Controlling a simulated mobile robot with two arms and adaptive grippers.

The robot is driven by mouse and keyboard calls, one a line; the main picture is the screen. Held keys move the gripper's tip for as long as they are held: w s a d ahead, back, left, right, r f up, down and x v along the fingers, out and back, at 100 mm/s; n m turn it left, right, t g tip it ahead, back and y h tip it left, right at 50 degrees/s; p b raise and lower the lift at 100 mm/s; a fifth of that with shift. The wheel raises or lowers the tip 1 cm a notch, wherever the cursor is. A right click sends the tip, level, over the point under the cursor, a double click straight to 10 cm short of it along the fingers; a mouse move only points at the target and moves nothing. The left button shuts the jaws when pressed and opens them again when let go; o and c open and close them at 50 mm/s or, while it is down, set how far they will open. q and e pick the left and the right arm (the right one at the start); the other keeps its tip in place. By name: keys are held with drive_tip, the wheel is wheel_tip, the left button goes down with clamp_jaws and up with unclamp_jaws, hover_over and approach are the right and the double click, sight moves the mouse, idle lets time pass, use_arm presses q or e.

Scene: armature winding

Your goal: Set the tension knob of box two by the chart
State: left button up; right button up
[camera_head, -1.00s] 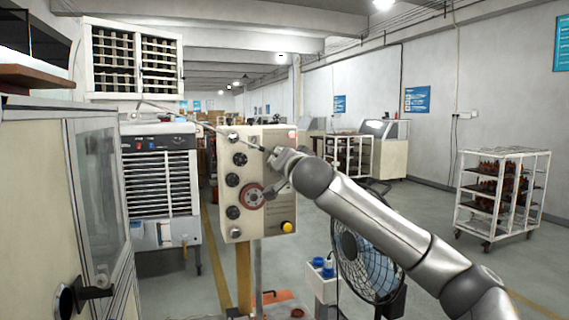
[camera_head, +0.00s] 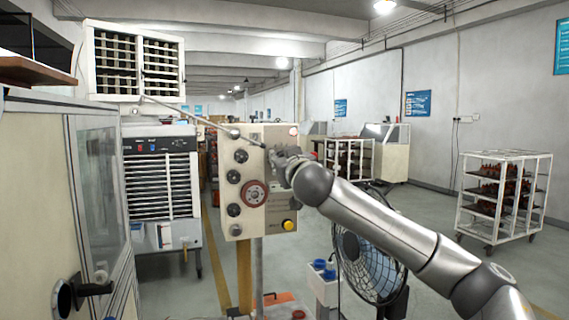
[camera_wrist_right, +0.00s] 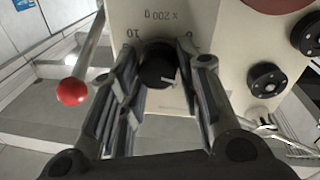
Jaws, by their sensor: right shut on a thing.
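The cream control box (camera_head: 243,214) stands on a post in the middle of the head view, with a column of dark knobs, a red dial (camera_head: 253,194) and a yellow button. My right gripper (camera_head: 279,157) is at the upper right of its front. In the right wrist view, the right gripper (camera_wrist_right: 158,58) has its fingers on both sides of a black knob (camera_wrist_right: 158,70) with a pale pointer mark. The panel there reads "x 200 g", with "10" left of the knob and "0" right. In the head view my gripper hides this knob. My left gripper is not seen.
A rod with a red ball (camera_wrist_right: 71,92) at its end is left of the fingers in the wrist view. A fan (camera_head: 368,262) stands below my right forearm. A rack (camera_head: 503,195) is at right. Blue posters (camera_head: 417,102) on the wall are too small to read.

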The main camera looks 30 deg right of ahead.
drive_tip(key=shift+w+f+n, duration=0.1)
drive_tip(key=shift+f+n, duration=0.25)
drive_tip(key=shift+n, duration=0.25)
drive_tip(key=o, duration=0.7)
drive_tip(key=shift+o, duration=0.2)
drive_tip(key=shift+r, duration=0.15)
drive_tip(key=v, duration=1.2)
drive_tip(key=shift+o, duration=0.3)
drive_tip(key=shift+d, duration=0.1)
